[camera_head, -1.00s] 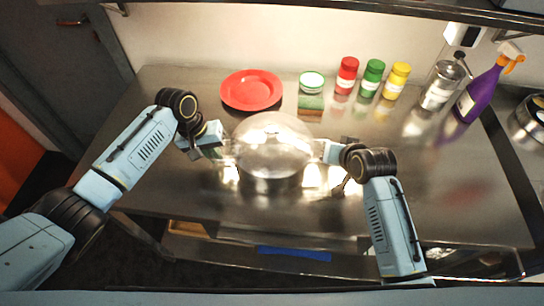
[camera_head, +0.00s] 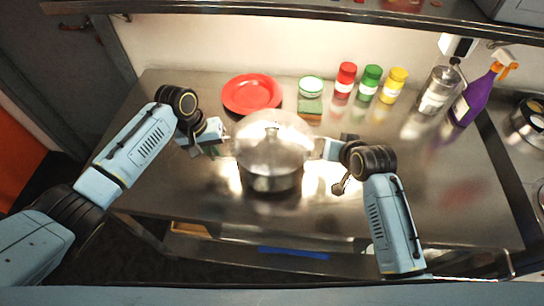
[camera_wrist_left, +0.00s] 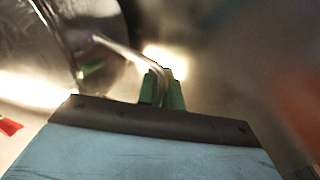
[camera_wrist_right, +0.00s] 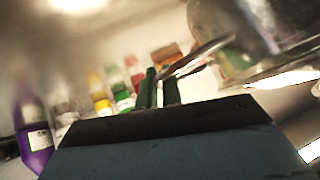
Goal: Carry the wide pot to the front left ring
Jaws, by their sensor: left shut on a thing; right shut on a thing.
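The wide pot (camera_head: 270,180) is shiny steel with a domed lid (camera_head: 272,135). It is in the middle of the head view, between my two grippers, over the steel counter; I cannot tell whether it is clear of the surface. My left gripper (camera_head: 226,146) is shut on the pot's left handle; the handle shows between its green fingertips in the left wrist view (camera_wrist_left: 162,90). My right gripper (camera_head: 322,148) is shut on the right handle, which also shows in the right wrist view (camera_wrist_right: 195,58). No front left ring can be made out.
A glass jar (camera_head: 437,90) and purple spray bottle (camera_head: 477,98) stand right. A shelf (camera_head: 300,13) hangs above.

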